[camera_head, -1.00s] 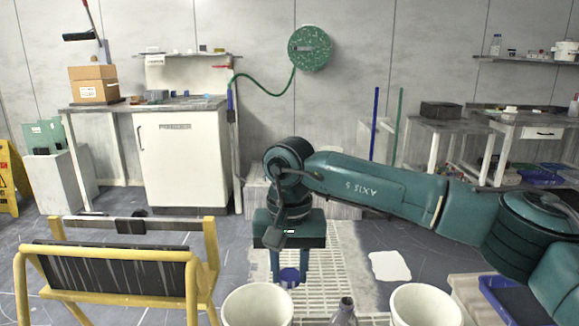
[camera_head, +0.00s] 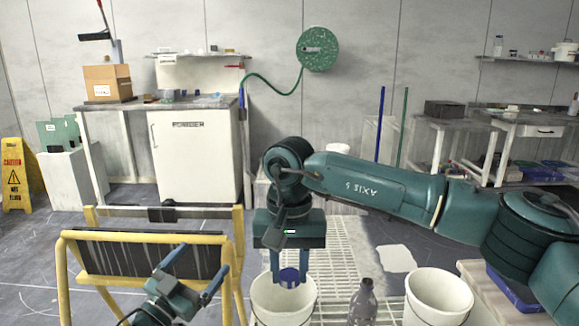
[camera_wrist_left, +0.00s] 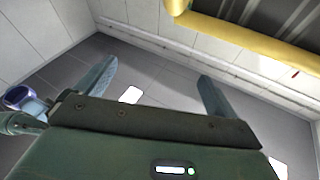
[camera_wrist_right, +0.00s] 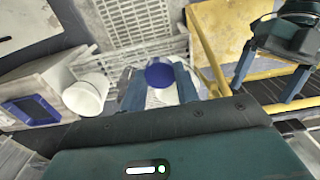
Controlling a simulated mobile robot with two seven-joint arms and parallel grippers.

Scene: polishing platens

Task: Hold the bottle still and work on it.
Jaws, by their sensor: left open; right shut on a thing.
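A grey, see-through bottle (camera_head: 363,304) stands upright between two white buckets in the head view, its base cut off by the picture edge. My right gripper (camera_head: 289,278) points down over the left bucket, shut on a round blue thing (camera_head: 289,275). The blue thing also shows between its fingers in the right wrist view (camera_wrist_right: 159,75); I cannot tell exactly what it is. My left gripper (camera_head: 196,272) is open and empty, left of the right gripper and apart from the bottle. It also shows at the upper right of the right wrist view (camera_wrist_right: 270,75).
The left bucket (camera_head: 270,306) and right bucket (camera_head: 438,298) flank the bottle. A yellow frame with a dark panel (camera_head: 150,256) stands close behind my left gripper. A pale grating (camera_head: 335,262) lies on the floor. A tan tray (camera_head: 492,292) sits at the right.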

